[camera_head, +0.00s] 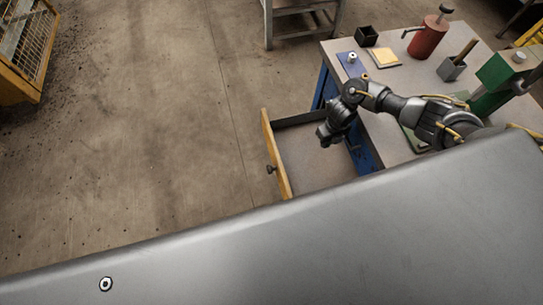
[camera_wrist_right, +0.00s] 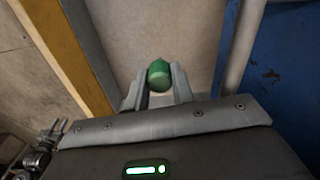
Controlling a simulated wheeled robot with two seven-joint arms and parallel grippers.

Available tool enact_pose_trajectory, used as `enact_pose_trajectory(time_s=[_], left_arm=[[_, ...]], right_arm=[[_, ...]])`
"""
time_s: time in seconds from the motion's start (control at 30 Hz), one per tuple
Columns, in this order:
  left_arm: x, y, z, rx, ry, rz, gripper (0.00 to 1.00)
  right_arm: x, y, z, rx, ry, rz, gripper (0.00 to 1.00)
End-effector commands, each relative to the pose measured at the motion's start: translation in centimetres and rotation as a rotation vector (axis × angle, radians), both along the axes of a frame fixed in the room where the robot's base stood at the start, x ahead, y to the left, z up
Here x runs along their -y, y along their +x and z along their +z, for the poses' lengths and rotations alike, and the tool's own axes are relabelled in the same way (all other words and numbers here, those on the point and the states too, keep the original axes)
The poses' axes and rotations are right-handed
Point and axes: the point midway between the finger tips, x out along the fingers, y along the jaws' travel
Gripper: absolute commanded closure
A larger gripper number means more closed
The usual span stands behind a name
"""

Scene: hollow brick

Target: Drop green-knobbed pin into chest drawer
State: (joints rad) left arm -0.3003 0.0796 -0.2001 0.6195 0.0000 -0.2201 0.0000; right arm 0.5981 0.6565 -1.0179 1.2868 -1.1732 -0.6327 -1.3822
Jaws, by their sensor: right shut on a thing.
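My right gripper (camera_head: 325,134) hangs over the open chest drawer (camera_head: 276,150) in the head view. The drawer is pulled out to the left of a blue chest (camera_head: 363,153). In the right wrist view my right gripper (camera_wrist_right: 159,92) is shut on the green-knobbed pin (camera_wrist_right: 159,74). Only the round green knob shows between the fingers; the pin's shaft is hidden. Below it in that view is the drawer's pale bottom (camera_wrist_right: 150,30), with the wooden front (camera_wrist_right: 65,50) at the left.
The floor left of the drawer is clear.

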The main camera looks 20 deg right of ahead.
Motion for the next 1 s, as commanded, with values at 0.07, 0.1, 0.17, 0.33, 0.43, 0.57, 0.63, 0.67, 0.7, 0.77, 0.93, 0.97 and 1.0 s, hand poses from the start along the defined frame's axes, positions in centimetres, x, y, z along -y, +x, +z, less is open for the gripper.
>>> enact_pose_trajectory(time_s=[0.07, 0.1, 0.17, 0.33, 0.43, 0.57, 0.63, 0.67, 0.7, 0.77, 0.93, 0.97, 1.0], left_arm=[[0.0, 0.0, -0.1, 0.0, 0.0, 0.0, 0.64], [0.0, 0.0, 0.0, 0.0, 0.0, 0.0, 0.64], [0.0, 0.0, 0.0, 0.0, 0.0, 0.0, 0.64], [0.0, 0.0, 0.0, 0.0, 0.0, 0.0, 0.64], [0.0, 0.0, 0.0, 0.001, 0.0, 0.0, 0.64], [0.0, 0.0, 0.0, 0.001, 0.0, 0.0, 0.64], [0.0, 0.1, 0.0, 0.001, 0.0, 0.0, 0.64], [0.0, 0.1, 0.0, 0.001, 0.0, 0.0, 0.64], [0.0, 0.1, 0.0, 0.001, 0.0, 0.0, 0.64], [0.0, 0.1, 0.0, 0.001, 0.0, 0.0, 0.64], [0.0, 0.1, 0.2, 0.001, 0.0, 0.0, 0.64], [0.0, 0.1, 0.2, 0.001, 0.0, 0.0, 0.64], [0.0, 0.1, 0.3, 0.001, 0.0, 0.0, 0.64]], right_arm=[[0.0, 0.0, -0.1, 0.0, 0.0, 0.0, 0.98], [0.0, 0.0, -0.1, 0.0, 0.0, 0.0, 0.98], [0.0, 0.0, 0.0, 0.0, 0.0, 0.0, 0.98], [0.0, 0.0, 0.0, 0.0, 0.0, 0.001, 0.63], [0.0, 0.0, 0.0, 0.0, 0.0, 0.001, 0.5], [0.0, 0.0, 0.0, 0.0, 0.0, 0.001, 0.5], [0.0, 0.0, 0.0, 0.0, 0.0, 0.001, 0.5], [0.0, 0.0, 0.0, 0.0, 0.0, 0.001, 0.5], [0.0, 0.0, 0.1, 0.0, 0.0, 0.001, 0.5], [0.0, 0.1, 0.4, 0.001, 0.001, 0.001, 0.5], [0.0, 0.1, 2.8, 0.003, 0.001, 0.004, 0.5], [0.0, 0.1, 3.5, 0.004, 0.001, 0.003, 0.5], [0.0, 0.2, 4.3, 0.005, 0.001, 0.004, 0.5]])
